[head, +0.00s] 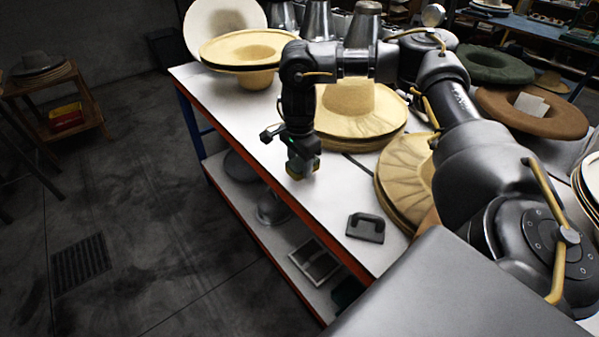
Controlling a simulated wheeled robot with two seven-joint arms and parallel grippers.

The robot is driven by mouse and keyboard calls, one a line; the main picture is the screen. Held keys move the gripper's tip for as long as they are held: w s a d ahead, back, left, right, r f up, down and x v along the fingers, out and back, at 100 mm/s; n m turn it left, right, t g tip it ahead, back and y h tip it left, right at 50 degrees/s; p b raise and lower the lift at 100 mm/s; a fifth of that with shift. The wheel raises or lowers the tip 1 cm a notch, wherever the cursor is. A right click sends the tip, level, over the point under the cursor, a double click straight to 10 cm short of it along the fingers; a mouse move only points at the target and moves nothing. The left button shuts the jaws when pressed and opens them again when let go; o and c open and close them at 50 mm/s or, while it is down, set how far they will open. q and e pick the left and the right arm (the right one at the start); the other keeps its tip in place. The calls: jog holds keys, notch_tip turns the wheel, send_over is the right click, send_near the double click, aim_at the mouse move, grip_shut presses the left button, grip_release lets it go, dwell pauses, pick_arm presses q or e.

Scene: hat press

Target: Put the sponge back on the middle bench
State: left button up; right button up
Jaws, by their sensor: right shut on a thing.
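My right gripper (299,152) points down over the long left edge of the white-topped bench (222,100). It is shut on a small block with yellow and dark green on it, which looks like the sponge (303,168). The fingers hide part of the sponge. I cannot tell whether its underside touches the bench top or hangs just above it. My left gripper is not in view.
Straw hats (350,112) stand behind the gripper, with more hats (398,180) to its right. A dark block with a handle (366,228) lies nearer on the bench. A lower shelf (235,190) shows under the orange edge. Bare bench top lies around the sponge.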

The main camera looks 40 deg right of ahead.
aim_at(299, 162)
jog(key=shift+w+d+f, duration=0.1)
jog(key=shift+f, duration=0.85)
jog(key=shift+w+d+f, duration=0.1)
jog(key=shift+f, duration=0.8)
jog(key=shift+a, duration=0.1)
jog(key=o, duration=0.9)
jog(key=shift+f, duration=0.15)
jog(key=shift+r, duration=0.35)
notch_tip(299, 162, up, 12)
jog(key=shift+f+p, duration=0.1)
jog(key=shift+p, duration=0.45)
